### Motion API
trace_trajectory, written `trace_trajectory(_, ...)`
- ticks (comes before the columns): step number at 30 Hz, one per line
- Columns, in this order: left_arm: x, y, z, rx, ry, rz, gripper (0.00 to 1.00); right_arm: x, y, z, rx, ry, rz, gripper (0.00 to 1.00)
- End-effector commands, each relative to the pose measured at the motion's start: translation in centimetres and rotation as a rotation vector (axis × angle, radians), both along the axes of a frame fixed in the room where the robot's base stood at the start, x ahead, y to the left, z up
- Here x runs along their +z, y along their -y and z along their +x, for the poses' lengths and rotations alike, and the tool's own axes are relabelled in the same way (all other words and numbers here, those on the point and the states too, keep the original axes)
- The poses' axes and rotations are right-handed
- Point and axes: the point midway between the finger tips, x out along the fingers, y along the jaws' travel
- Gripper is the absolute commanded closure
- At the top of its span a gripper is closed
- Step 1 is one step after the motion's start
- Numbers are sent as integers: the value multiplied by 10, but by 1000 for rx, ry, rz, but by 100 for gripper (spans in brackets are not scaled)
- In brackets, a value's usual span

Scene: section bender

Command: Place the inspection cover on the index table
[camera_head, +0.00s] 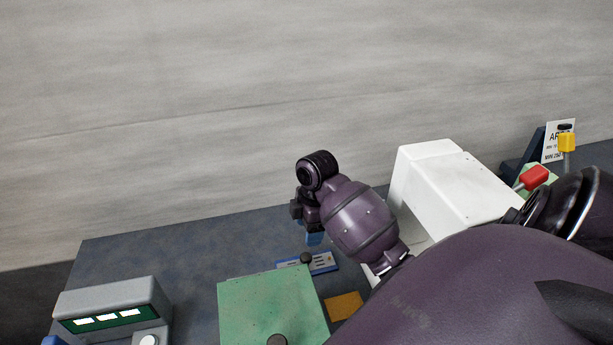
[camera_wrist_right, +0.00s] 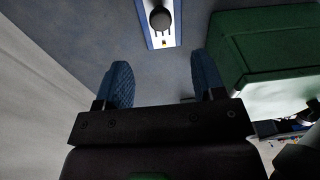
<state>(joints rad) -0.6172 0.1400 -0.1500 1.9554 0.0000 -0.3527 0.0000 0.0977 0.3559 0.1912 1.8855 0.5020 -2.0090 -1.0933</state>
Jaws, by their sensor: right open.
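My right gripper (camera_head: 312,233) is above the bench near its back edge, with its blue finger pads partly hidden by the wrist. In the right wrist view the gripper (camera_wrist_right: 163,82) is open, with nothing between its fingers. Beyond the fingertips lies a blue-and-white plate with a dark round knob (camera_wrist_right: 160,20); the plate also shows in the head view (camera_head: 323,264), apart from the gripper. A green block (camera_head: 258,300) stands in front of it and shows at right in the wrist view (camera_wrist_right: 270,45). I cannot tell which thing is the inspection cover or index table. My left gripper is out of view.
A white machine housing (camera_head: 455,185) stands right of the gripper. A red-knobbed lever (camera_head: 534,177) and a yellow part (camera_head: 567,142) are at far right. An orange piece (camera_head: 344,305) lies beside the green block. A grey display unit (camera_head: 115,305) is at left; bench between is clear.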

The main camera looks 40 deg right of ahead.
Motion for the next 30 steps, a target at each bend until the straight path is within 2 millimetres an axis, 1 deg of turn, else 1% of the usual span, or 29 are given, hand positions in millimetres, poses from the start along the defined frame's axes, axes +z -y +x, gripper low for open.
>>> trace_trajectory(3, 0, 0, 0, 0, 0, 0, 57, 0, 0, 0, 166, 20, -2, 37)
trace_trajectory(6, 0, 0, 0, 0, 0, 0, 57, 0, 0, 0, 266, 32, -3, 37)
trace_trajectory(9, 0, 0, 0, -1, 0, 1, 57, 0, 0, 0, 325, 39, -4, 37)
trace_trajectory(11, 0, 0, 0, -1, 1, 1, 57, -2, 0, 0, 340, 42, -4, 37)
trace_trajectory(13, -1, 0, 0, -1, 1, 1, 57, -9, -1, 0, 348, 42, -2, 37)
trace_trajectory(21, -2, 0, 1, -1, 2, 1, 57, -46, -6, 0, 347, 40, -1, 37)
trace_trajectory(28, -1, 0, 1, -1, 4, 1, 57, -59, -7, 0, 346, 41, -3, 37)
trace_trajectory(30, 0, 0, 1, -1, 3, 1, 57, -66, -8, 0, 346, 41, -1, 37)
